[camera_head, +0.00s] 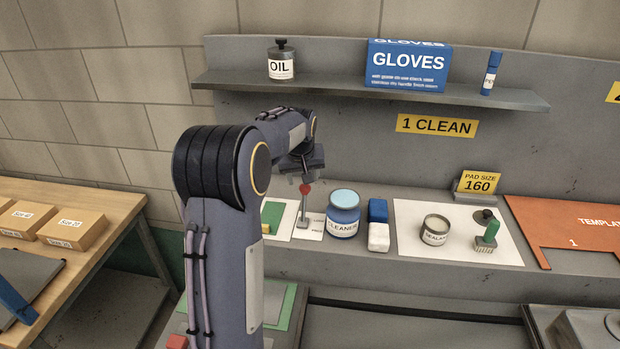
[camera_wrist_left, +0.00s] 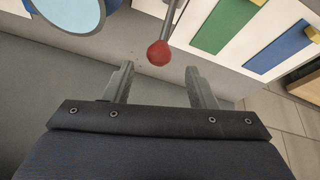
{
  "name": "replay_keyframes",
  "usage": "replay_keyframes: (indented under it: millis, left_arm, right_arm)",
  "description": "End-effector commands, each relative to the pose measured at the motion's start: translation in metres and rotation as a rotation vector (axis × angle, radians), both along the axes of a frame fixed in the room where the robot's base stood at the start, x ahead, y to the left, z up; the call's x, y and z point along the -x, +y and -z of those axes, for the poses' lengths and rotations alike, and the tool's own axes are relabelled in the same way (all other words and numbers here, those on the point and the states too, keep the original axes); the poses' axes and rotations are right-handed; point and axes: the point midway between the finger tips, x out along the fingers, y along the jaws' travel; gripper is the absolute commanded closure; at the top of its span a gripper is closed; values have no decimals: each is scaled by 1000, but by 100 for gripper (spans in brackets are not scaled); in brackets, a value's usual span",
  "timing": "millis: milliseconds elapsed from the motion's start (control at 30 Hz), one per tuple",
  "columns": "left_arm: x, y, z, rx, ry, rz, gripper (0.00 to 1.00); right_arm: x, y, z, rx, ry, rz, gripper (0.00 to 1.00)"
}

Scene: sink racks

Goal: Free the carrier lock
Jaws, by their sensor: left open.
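A lever with a red knob (camera_head: 305,189) on a thin grey stem stands on the bench beside the blue cleaner jar; I cannot tell from its looks whether it is the carrier lock. The red knob also shows in the left wrist view (camera_wrist_left: 158,53). My left gripper (camera_head: 303,178) is over the lever, its fingers pointing down. In the left wrist view my left gripper (camera_wrist_left: 159,73) is open and empty, with the knob just beyond the gap between its fingertips. My right gripper is not in view.
The cleaner jar (camera_head: 343,214) stands close to the right of the lever. A blue and white block (camera_head: 378,225), a sealant tin (camera_head: 435,229) and a green-handled brush (camera_head: 487,237) are farther right. A shelf (camera_head: 350,88) with an oil bottle (camera_head: 281,61) and a gloves box (camera_head: 408,66) hangs above.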

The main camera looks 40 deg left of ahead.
Motion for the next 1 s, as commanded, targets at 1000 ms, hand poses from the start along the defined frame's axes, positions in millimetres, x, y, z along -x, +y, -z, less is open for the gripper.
replay_keyframes:
  millis: [1000]
  left_arm:
    - [-25, 15, 69, 0, 0, 0, 69]
  right_arm:
    - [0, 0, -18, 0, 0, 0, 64]
